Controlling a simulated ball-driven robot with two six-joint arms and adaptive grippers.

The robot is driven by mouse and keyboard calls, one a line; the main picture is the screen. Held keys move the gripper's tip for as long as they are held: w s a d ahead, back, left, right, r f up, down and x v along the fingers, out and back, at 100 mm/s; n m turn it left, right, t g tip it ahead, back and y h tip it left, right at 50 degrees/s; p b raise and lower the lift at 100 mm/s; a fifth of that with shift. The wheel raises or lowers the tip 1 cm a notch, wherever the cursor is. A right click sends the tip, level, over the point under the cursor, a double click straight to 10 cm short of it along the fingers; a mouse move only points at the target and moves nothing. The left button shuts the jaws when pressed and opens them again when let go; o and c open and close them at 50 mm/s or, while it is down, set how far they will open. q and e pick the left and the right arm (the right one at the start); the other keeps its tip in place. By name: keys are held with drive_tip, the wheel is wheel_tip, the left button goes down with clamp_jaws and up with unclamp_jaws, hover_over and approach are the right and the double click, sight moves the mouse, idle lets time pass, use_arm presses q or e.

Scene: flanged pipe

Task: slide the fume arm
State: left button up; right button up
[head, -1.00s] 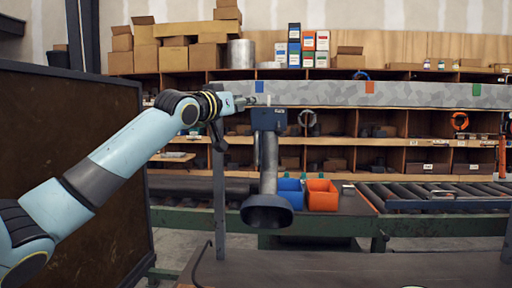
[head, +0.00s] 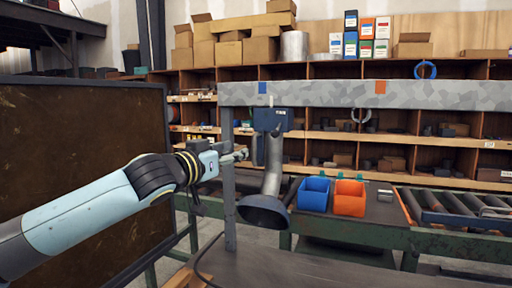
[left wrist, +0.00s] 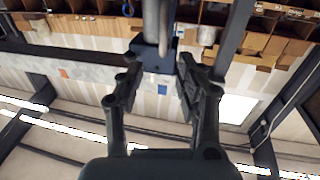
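The fume arm hangs from a grey mottled overhead rail (head: 330,95). It has a dark blue carriage box (head: 273,120), a grey pipe (head: 272,165) and a dark flared hood (head: 263,211). The carriage sits near the rail's blue mark (head: 262,88), left of its orange mark (head: 380,87). My left gripper (head: 241,155) is just left of the pipe, below the carriage. In the left wrist view its fingers (left wrist: 160,75) are apart, with the pipe (left wrist: 152,22) and carriage (left wrist: 153,58) beyond or between the tips. Contact cannot be told. My right gripper is not in view.
A grey post (head: 228,180) stands close to my left gripper. A large dark panel (head: 80,170) fills the left. Behind are a blue bin (head: 313,193), an orange bin (head: 349,197), a roller conveyor (head: 455,210) and shelves. A dark bench surface (head: 300,268) lies below.

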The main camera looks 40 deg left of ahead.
sight(253, 150)
use_arm(q)
drive_tip(key=w, duration=0.3)
drive_tip(key=w+p, duration=0.1)
drive_tip(key=w, duration=0.3)
drive_tip(key=w+a+f, duration=0.1)
drive_tip(key=w, duration=0.2)
drive_tip(key=shift+w+p, duration=0.2)
drive_tip(key=shift+p, duration=0.1)
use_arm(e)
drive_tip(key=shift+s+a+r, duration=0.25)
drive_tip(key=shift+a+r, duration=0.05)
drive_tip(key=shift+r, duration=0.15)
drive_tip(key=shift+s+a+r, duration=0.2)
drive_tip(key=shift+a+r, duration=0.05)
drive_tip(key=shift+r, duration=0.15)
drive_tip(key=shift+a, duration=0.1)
use_arm(q)
drive_tip(key=shift+c, duration=0.4)
drive_tip(key=c, duration=0.5)
clamp_jaws()
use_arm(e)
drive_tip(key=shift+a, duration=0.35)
use_arm(q)
drive_tip(key=shift+f, duration=0.1)
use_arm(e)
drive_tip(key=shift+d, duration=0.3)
